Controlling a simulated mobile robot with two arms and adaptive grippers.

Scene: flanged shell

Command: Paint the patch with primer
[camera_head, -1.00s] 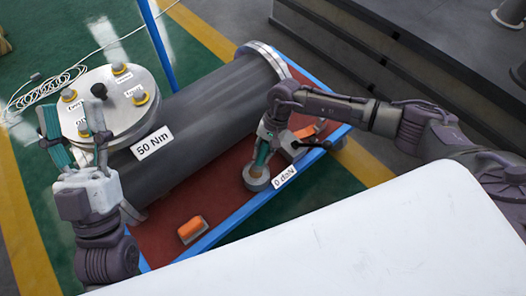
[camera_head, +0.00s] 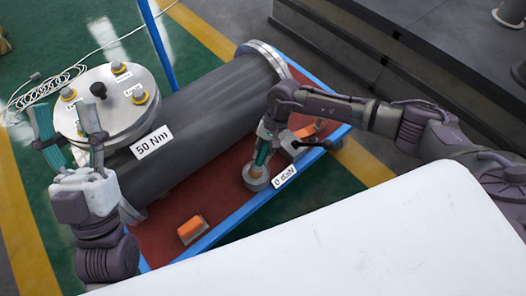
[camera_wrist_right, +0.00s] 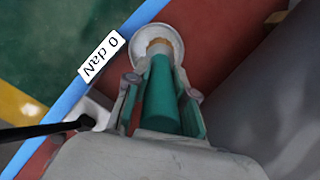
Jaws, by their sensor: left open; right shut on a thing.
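My right gripper (camera_head: 264,150) is shut on a brush, whose teal handle (camera_wrist_right: 160,95) shows between the fingers in the right wrist view. Its tan tip (camera_wrist_right: 158,46) is inside the rim of a round grey pot (camera_head: 256,184). The pot also shows in the right wrist view (camera_wrist_right: 172,34), and its contents are mostly hidden. My left gripper (camera_head: 67,128) is open and empty, with its fingers by the near left edge of the round flange cover (camera_head: 118,118). The dark grey shell (camera_head: 205,110) lies behind both grippers. I cannot make out a distinct patch on it.
The shell lies on a red-topped bench with a blue edge (camera_head: 232,219). An orange block (camera_head: 190,229) sits near the front, and another orange item (camera_head: 305,131) lies beside the right gripper. A "0 daN" label (camera_head: 285,176) marks the edge. A blue post (camera_head: 157,45) stands behind.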

